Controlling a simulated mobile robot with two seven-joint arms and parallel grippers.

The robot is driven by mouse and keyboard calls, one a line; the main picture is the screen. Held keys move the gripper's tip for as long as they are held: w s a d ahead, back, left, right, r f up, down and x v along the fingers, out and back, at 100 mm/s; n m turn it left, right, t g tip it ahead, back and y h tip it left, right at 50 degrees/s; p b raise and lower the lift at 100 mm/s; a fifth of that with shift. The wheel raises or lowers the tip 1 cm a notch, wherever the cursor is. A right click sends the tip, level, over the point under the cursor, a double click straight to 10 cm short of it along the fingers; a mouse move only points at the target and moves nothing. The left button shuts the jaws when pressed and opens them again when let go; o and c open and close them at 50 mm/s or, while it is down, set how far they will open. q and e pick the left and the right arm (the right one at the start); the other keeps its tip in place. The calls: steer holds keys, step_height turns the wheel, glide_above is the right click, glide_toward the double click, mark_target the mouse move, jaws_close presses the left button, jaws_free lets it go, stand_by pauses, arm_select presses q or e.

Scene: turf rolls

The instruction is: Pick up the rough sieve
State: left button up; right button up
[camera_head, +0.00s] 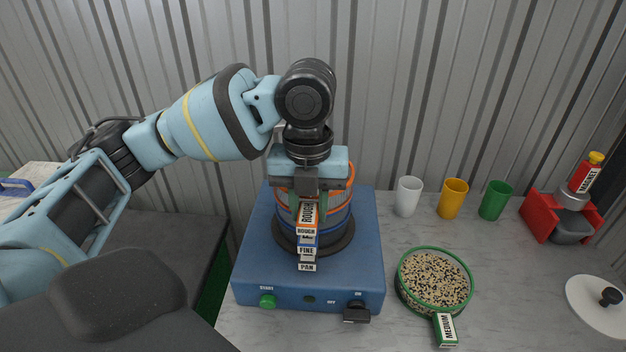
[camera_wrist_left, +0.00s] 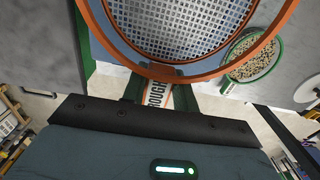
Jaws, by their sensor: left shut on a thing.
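The rough sieve, with an orange rim (camera_head: 351,174) and a wire mesh (camera_wrist_left: 185,25), is at the top of the sieve stack on the blue shaker. Its handle, labelled ROUGH (camera_head: 308,214), points toward me. My left gripper (camera_head: 308,192) comes from above and is shut on this handle. In the left wrist view the handle (camera_wrist_left: 158,94) sits between the fingers. The mesh looks empty there. The gripper hides part of the sieve, and I cannot tell whether it is clear of the stack. My right gripper is not in view.
The fine sieve (camera_head: 307,251) and pan (camera_head: 307,267) labels show below on the blue shaker (camera_head: 255,255). Right of it are the green medium sieve (camera_head: 408,300) with grains, white (camera_head: 408,197), yellow (camera_head: 452,198) and green (camera_head: 495,200) cups, a red stand (camera_head: 541,216) and a white lid (camera_head: 590,310).

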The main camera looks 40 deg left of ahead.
arm_select(q)
jaws_close()
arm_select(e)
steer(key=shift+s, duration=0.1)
arm_select(q)
steer(key=shift+r, duration=0.15)
